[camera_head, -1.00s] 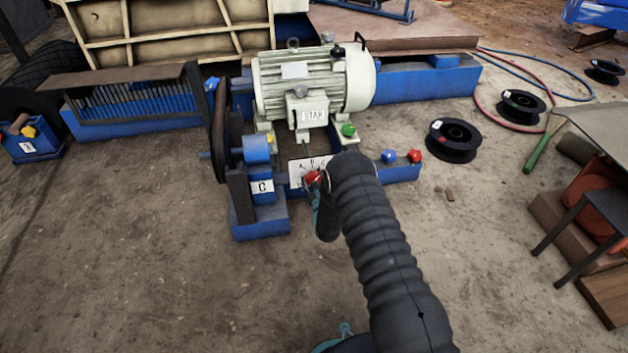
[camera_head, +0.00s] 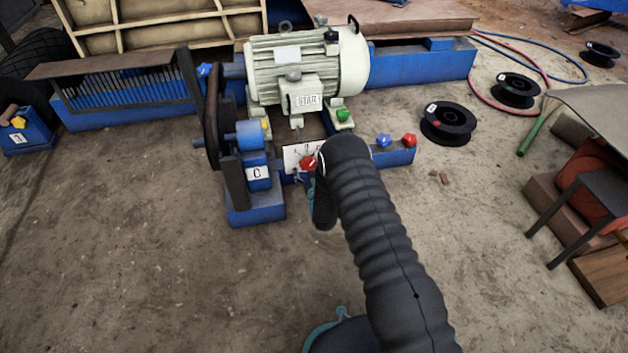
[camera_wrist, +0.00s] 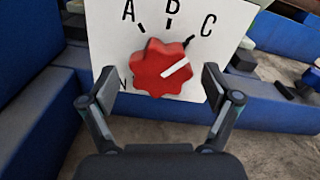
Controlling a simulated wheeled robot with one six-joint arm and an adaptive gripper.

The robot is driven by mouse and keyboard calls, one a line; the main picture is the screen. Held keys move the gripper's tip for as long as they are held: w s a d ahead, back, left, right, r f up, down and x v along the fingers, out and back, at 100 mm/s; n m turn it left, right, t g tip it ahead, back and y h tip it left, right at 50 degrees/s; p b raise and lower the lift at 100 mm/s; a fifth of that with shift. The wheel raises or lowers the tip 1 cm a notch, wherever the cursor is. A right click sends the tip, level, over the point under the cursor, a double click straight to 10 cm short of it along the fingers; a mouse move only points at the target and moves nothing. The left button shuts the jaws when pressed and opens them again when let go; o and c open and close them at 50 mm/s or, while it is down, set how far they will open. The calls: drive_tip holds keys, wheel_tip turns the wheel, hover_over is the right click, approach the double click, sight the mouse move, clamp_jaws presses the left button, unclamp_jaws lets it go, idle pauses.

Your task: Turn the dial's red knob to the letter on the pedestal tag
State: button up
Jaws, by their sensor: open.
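The red knob (camera_wrist: 162,68) sits on a white dial plate (camera_wrist: 230,18) in the wrist view. Its white pointer line slants up and right, roughly toward the letter C and a little below that letter's tick. An A and a partly cut-off letter stand left of the C; another letter at far left is partly hidden. My gripper (camera_wrist: 160,88) is open, with one finger on each side of the knob; contact is unclear. In the head view the knob (camera_head: 307,163) shows beside my arm. The pedestal tag (camera_head: 257,173) reads C.
A cream motor (camera_head: 300,70) stands behind the dial. A blue knob (camera_head: 384,140) and another red knob (camera_head: 409,140) sit on the blue rail to the right. Black spools (camera_head: 448,124) and a table (camera_head: 600,120) are farther right. The floor at front left is clear.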

drive_tip(key=v, duration=1)
drive_tip(key=shift+s, duration=0.25)
drive_tip(key=shift+d+r, duration=0.1)
drive_tip(key=w+d+r+n+g+h+p, duration=0.1)
drive_tip(key=w+d+r+n+p, duration=0.2)
drive_tip(key=r, duration=0.7)
drive_tip(key=w+d+r+n+g+h, duration=0.1)
drive_tip(key=w+r+n+g, duration=0.2)
drive_tip(key=r, duration=0.7)
drive_tip(key=s+d+r+n+g+h+p, duration=0.1)
drive_tip(key=s+d+r+n, duration=0.25)
drive_tip(key=r, duration=0.45)
drive_tip(key=s+d+r+n+p, duration=0.1)
drive_tip(key=s+d+r+n, duration=0.1)
drive_tip(key=r+n, duration=0.45)
drive_tip(key=s+d+r+n+g+p, duration=0.2)
drive_tip(key=s+r, duration=0.4)
drive_tip(key=s, duration=0.6)
drive_tip(key=s+d+r+n+g+h+p, duration=0.1)
drive_tip(key=s+d+r+n, duration=0.3)
drive_tip(key=s, duration=0.9)
drive_tip(key=s+d+r+n+g+h+p, duration=0.1)
drive_tip(key=s+d+r+n+g+p, duration=0.1)
drive_tip(key=s+r+n, duration=0.6)
drive_tip(key=s+d+r+g, duration=0.1)
drive_tip(key=s+d, duration=0.1)
drive_tip(key=s, duration=0.3)
drive_tip(key=shift+g+p, duration=0.35)
drive_tip(key=shift+g, duration=0.05)
drive_tip(key=shift+s, duration=0.1)
